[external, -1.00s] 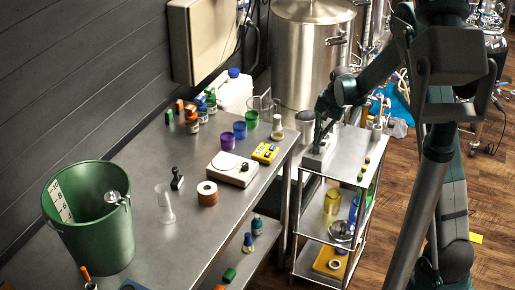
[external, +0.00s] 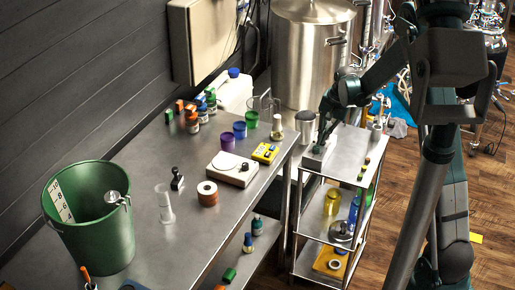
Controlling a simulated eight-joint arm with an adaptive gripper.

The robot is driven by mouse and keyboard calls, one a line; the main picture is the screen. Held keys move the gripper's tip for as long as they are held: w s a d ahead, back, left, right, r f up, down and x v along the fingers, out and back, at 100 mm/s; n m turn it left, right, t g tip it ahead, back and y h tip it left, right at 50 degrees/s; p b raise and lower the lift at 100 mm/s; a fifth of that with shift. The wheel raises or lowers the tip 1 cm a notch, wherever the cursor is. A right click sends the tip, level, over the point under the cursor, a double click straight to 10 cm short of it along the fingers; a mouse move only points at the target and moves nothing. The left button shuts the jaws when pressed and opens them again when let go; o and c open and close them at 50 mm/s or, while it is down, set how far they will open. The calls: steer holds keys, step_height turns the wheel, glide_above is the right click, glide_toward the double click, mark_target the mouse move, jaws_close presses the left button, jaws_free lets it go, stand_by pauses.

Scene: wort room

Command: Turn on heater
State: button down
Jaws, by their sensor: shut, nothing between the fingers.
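A small pale grey box (external: 317,158), which may be the heater, sits on the top shelf of the steel cart (external: 350,150). My gripper (external: 321,147) points down at this box, with its tips at or just above its top face. Its fingers are together and hold nothing. Whether they touch the box, and any switch on it, is too small to tell.
A metal cup (external: 305,126) stands close to my gripper. A large steel kettle (external: 311,60) stands behind.

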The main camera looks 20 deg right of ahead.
steer(key=w+a+p+v, duration=0.1)
steer(key=w+a+v, duration=0.1)
steer(key=v, duration=1.1)
steer(key=shift+r+p, duration=0.3)
steer(key=shift+r, duration=0.3)
steer(key=shift+s, duration=0.1)
steer(key=s+a+r+n+t+h+b, duration=0.1)
steer(key=s+a+r+n, duration=0.1)
steer(key=s+r, duration=0.75)
steer(key=s+a+r+n+t+b, duration=0.15)
steer(key=s+r, duration=0.45)
steer(key=s, duration=0.6)
steer(key=s+a+f+n+t, duration=0.1)
steer(key=s+n, duration=0.1)
steer(key=s, duration=0.9)
steer(key=s+a+f+n+t, duration=0.1)
steer(key=s+n+t, duration=0.1)
steer(key=s, duration=0.9)
steer(key=shift+s+f+n+h+b, duration=0.2)
steer(key=shift+f+n+h+b, duration=0.25)
steer(key=shift+n, duration=0.3)
